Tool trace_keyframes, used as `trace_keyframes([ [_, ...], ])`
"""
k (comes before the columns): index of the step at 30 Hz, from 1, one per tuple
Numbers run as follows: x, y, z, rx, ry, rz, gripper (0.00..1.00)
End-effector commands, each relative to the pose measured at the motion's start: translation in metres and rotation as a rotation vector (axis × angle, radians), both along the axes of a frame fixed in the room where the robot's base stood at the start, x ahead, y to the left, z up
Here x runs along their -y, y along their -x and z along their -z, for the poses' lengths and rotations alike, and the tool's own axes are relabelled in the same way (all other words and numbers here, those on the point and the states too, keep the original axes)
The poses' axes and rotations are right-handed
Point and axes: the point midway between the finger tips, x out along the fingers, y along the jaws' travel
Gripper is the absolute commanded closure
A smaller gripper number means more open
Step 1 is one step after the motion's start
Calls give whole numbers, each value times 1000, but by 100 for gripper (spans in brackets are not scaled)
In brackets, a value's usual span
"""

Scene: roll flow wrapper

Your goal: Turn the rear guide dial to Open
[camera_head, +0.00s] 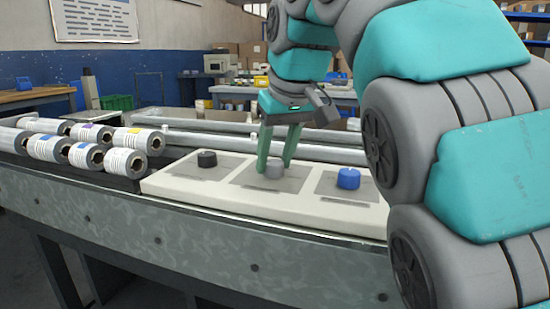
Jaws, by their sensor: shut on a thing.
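A pale control panel (230,212) bears three dials in a row, each on a grey plate. The black dial (207,159) is at the left, the grey dial (274,171) in the middle and the blue dial (348,178) at the right. Labels on the plates are too small to read, so I cannot tell which is the rear guide dial or where any dial points. My gripper (275,164) reaches down from above, its two green fingers shut on the grey dial, one on each side. The black and blue dials are untouched.
Several white film rolls (84,156) lie to the left of the panel. Metal rollers (260,142) run behind it. My arm covers the right side of the view. The panel's front edge is clear.

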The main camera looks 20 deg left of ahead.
Motion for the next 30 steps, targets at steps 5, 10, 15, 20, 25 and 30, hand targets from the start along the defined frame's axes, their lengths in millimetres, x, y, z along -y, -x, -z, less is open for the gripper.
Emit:
trace_keyframes([
  [5,0,0,1,-3,1,0,100],
  [10,0,0,1,-1,1,0,44],
  [15,0,0,0,-1,0,1,25],
  [20,0,0,0,-1,0,1,24],
  [25,0,1,-3,0,0,1,24],
  [30,3,4,-18,3,-2,-1,24],
])
